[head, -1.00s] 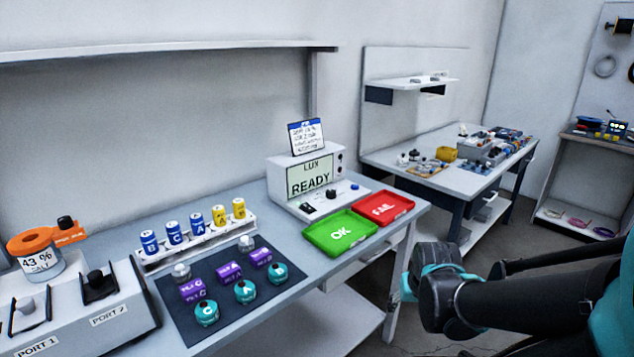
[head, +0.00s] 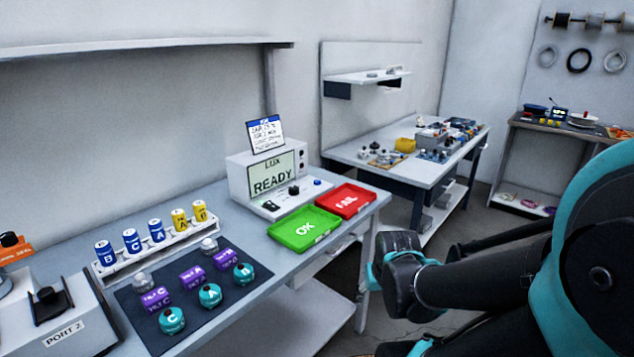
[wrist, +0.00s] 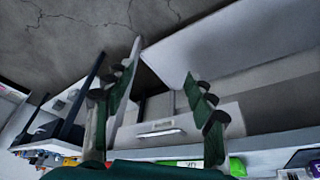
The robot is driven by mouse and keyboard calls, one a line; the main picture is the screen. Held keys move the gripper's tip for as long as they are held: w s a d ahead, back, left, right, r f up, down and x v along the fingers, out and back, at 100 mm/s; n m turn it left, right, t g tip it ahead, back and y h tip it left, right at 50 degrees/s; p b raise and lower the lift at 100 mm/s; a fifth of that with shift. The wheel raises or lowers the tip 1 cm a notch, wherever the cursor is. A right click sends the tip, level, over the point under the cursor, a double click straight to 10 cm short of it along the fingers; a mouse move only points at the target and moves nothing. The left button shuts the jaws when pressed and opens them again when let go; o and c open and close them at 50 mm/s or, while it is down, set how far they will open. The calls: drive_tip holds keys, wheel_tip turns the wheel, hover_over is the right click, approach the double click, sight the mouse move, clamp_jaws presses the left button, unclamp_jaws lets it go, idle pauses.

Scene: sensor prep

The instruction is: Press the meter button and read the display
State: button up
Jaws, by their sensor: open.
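The meter (head: 240,182) is a white box marked LUX on the near table, and its display (head: 271,178) reads READY. A small blue button (head: 317,183) sits on its front ledge, right of a black knob (head: 294,190) and a dark socket (head: 270,205). My gripper is open and empty in the wrist view (wrist: 165,95), its two green-padded fingers spread apart. In the head view my arm's dark end is right of the near table's right end, apart from the meter; the fingers are mostly hidden there.
Green OK (head: 325,232) and red FAIL (head: 350,211) trays lie before the meter. A rack (head: 130,265) of blue and yellow cans and a dark mat (head: 190,322) with teal and purple parts are to the left. A second table (head: 350,152) stands behind; floor lies between.

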clamp_jaws()
idle(1.4)
